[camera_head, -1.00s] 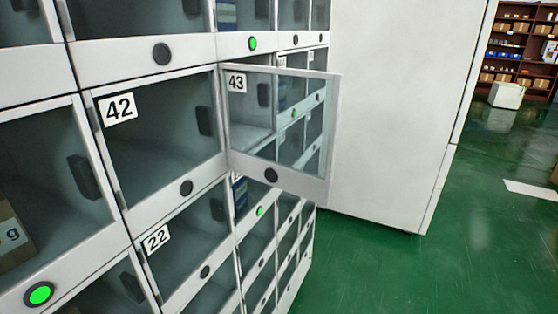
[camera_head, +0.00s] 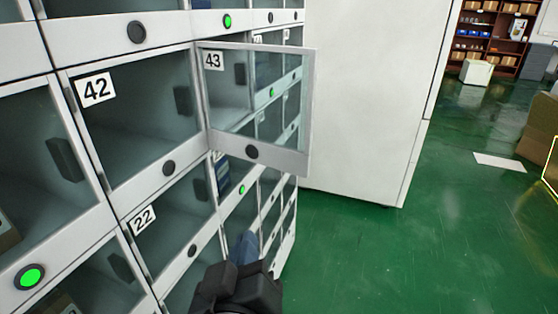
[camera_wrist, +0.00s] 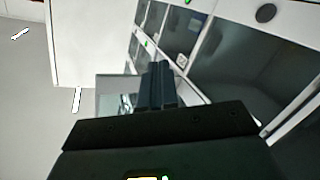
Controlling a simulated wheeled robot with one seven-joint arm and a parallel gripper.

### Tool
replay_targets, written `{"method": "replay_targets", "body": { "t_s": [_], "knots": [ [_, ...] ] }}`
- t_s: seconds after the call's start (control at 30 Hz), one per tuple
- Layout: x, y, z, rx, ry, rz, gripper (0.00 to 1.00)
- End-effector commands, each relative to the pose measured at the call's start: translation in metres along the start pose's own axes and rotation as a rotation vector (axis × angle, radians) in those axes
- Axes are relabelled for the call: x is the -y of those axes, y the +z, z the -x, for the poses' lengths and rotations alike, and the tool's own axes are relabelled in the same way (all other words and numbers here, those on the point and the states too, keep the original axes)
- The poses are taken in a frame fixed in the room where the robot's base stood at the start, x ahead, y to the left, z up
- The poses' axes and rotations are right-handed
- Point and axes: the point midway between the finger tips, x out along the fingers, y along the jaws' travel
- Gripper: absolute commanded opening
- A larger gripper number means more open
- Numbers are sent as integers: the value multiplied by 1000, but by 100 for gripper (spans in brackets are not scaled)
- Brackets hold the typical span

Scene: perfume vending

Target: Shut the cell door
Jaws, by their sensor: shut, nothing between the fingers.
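The open cell door (camera_head: 285,158) is a clear pane in a light grey frame with a round black knob at its lower edge. It stands swung out from the cabinet, hinged on its left side, beside cell 42, and a 43 label shows at its upper left. My gripper (camera_head: 243,243) is dark with bluish fingers, shut and empty, below the door in the head view. In the wrist view the shut fingers (camera_wrist: 157,84) point up the picture, and a pale translucent panel, probably the door (camera_wrist: 113,84), shows just left of them. I cannot tell whether they touch.
The locker cabinet (camera_head: 95,55) has rows of glazed cells, with cells 42 and 22 closed and several green lights. A tall white cabinet wall (camera_head: 360,100) stands behind the door. Shelves (camera_head: 500,45) and brown boxes (camera_head: 540,130) stand farther off.

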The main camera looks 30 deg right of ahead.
Motion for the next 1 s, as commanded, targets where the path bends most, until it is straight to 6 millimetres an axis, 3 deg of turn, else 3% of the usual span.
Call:
{"method": "replay_targets", "body": {
  "t_s": [0.03,0.2,0.4,0.53,0.67,1.0],
  "knots": [
    [-4,-26,3,-12,59,-48,0],
    [-26,-88,25,-14,269,-228,0],
    [-47,-130,57,1,442,-432,0],
    [-54,-140,69,10,492,-502,0],
    [-58,-142,68,13,508,-520,0],
    [-85,-134,19,15,511,-516,0]
  ]
}}
